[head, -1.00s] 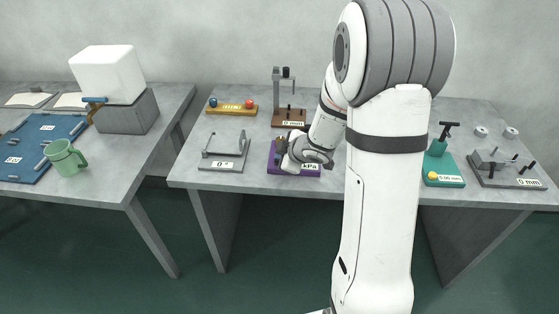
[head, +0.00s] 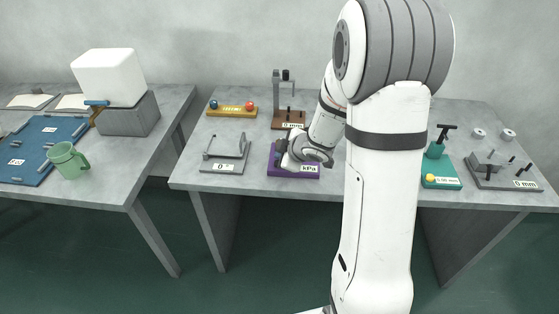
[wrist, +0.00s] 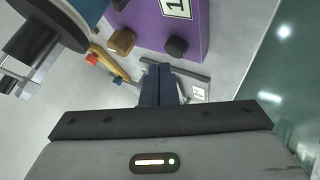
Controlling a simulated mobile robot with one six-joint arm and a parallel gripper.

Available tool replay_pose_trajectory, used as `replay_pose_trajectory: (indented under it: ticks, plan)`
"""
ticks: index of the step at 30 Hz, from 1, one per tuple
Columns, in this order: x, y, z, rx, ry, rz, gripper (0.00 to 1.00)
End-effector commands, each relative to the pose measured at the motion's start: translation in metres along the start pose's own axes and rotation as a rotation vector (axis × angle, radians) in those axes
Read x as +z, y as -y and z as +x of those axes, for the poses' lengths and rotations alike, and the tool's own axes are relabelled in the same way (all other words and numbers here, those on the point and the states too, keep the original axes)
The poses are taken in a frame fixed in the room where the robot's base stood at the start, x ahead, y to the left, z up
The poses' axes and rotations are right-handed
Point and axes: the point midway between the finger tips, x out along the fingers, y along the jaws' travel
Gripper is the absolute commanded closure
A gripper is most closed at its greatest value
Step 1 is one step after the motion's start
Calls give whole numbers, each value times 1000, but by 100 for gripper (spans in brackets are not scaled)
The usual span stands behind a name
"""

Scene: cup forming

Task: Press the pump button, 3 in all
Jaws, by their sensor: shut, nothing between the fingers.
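The purple kPa unit (head: 280,172) sits at the front of the middle table, partly covered by my wrist. Its purple base (wrist: 200,35) also shows at the top of the wrist view, with a white label (wrist: 178,7) cut off by the edge. A round black knob (wrist: 176,46) on this base looks like the pump button. My gripper (wrist: 161,72) is shut and empty, its dark fingertips just below the knob in the picture. I cannot tell whether they touch it. In the head view my gripper is over the purple unit, its fingertips unclear.
A grey fixture (head: 224,155) stands left of the purple unit, a brown stand (head: 290,116) and a yellow bar (head: 232,111) behind. A teal unit (head: 441,175) and a grey pin fixture (head: 505,172) are on the right. A green mug (head: 69,160) stands on the left table.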

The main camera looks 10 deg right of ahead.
Motion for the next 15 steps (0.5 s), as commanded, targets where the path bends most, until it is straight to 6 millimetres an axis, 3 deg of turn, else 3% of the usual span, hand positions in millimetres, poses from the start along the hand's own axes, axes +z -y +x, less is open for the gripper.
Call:
replay_pose_trajectory:
  ticks: [7,15]
  plan:
    - [-2,-2,-3,0,0,0,100]
    - [-16,-16,-21,0,0,0,100]
